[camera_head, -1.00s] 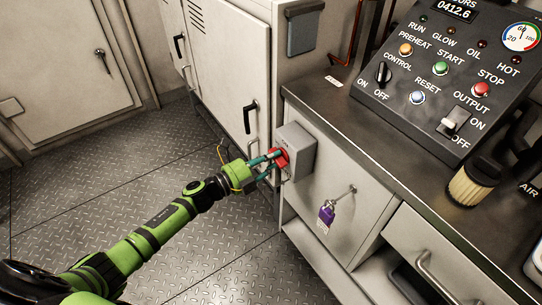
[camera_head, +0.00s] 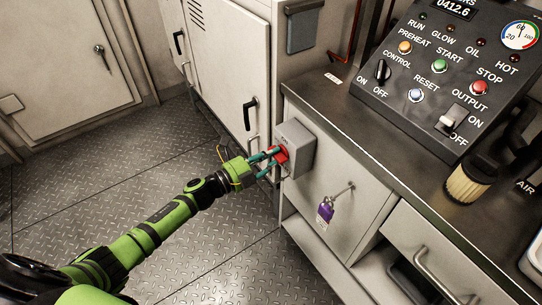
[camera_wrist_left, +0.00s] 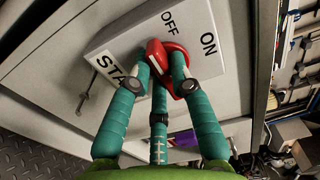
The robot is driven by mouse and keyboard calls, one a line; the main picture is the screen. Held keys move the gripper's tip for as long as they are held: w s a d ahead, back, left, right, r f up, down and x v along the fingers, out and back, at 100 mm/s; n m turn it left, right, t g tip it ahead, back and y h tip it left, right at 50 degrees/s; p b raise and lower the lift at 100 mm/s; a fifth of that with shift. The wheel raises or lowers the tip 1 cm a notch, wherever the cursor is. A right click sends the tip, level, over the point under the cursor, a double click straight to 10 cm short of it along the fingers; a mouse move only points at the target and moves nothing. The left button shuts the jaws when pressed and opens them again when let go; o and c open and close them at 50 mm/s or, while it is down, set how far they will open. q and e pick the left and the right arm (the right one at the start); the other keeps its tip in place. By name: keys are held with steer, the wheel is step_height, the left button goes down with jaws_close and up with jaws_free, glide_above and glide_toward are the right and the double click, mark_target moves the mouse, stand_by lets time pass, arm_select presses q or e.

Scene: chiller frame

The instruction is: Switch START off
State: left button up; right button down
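The START switch box (camera_head: 300,147) is a grey box on the front of the bench cabinet, with a red rotary handle (camera_head: 281,156). In the left wrist view its plate (camera_wrist_left: 120,45) reads START, OFF and ON, and the red handle (camera_wrist_left: 181,52) sits below OFF and left of ON. My left gripper (camera_head: 270,162) reaches it from the left. My right gripper is not in view.
A control panel (camera_head: 420,108) with buttons and switches stands on the bench (camera_head: 365,130). A cabinet door handle (camera_head: 249,114) is behind my gripper. The metal floor (camera_head: 75,190) at left is clear.

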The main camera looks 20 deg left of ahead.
arm_select(q)
steer(key=o, duration=0.4)
steer(key=v, duration=1.2)
